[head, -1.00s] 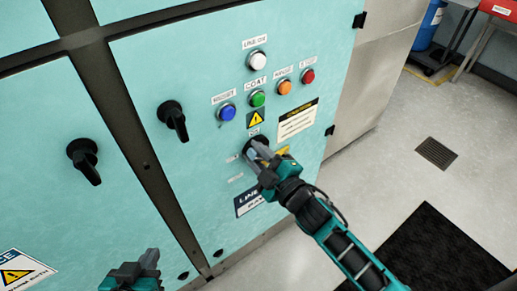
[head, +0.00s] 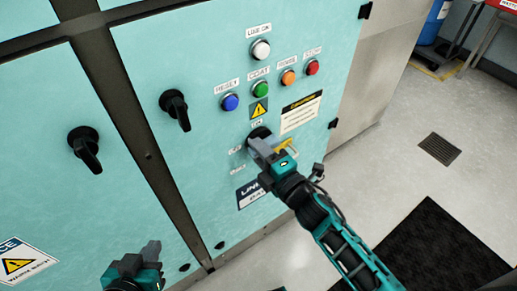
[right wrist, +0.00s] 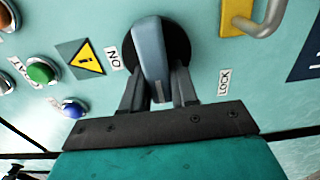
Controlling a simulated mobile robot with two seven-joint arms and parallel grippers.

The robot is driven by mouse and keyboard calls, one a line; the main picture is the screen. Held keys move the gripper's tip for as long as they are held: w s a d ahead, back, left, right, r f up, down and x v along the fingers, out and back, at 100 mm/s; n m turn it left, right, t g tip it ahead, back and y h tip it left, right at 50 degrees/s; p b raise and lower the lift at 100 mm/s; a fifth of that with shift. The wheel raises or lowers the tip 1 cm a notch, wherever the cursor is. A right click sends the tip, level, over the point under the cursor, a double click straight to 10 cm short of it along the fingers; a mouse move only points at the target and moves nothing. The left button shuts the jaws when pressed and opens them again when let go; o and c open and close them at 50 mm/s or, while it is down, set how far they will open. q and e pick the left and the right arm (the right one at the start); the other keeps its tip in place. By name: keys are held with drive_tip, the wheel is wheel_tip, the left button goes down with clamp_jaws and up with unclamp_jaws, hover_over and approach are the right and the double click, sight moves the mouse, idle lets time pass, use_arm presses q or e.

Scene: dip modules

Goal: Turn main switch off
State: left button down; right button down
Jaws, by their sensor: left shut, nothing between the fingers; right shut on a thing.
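The main switch is a rotary handle, grey-blue in the right wrist view (right wrist: 152,60), on a round black base on the teal panel. My right gripper (head: 263,150) is shut on this handle, with one finger on each side of it in the right wrist view (right wrist: 157,95). There the handle points down the picture, between the ON label (right wrist: 113,58) and the LOCK label (right wrist: 224,82). In the head view the gripper hides most of the switch. The OFF label (head: 235,150) lies left of it. My left gripper (head: 151,250) is shut and empty, low in front of the cabinet.
A yellow padlock (head: 285,147) hangs right of the switch, close to my right gripper. Blue (head: 230,102), green (head: 261,89), orange (head: 289,77), red (head: 312,67) and white (head: 261,49) buttons are above. Two black handles (head: 175,108) (head: 84,148) stick out on the left.

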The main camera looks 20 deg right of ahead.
use_arm(q)
drive_tip(key=shift+d, duration=0.1)
idle(0.3)
use_arm(e)
drive_tip(key=c, duration=1)
unclamp_jaws()
use_arm(q)
drive_tip(key=shift+w, duration=0.1)
use_arm(e)
drive_tip(key=shift+o, duration=0.2)
use_arm(q)
drive_tip(key=shift+r+p, duration=0.35)
use_arm(e)
drive_tip(key=v, duration=1.3)
drive_tip(key=shift+a, duration=0.1)
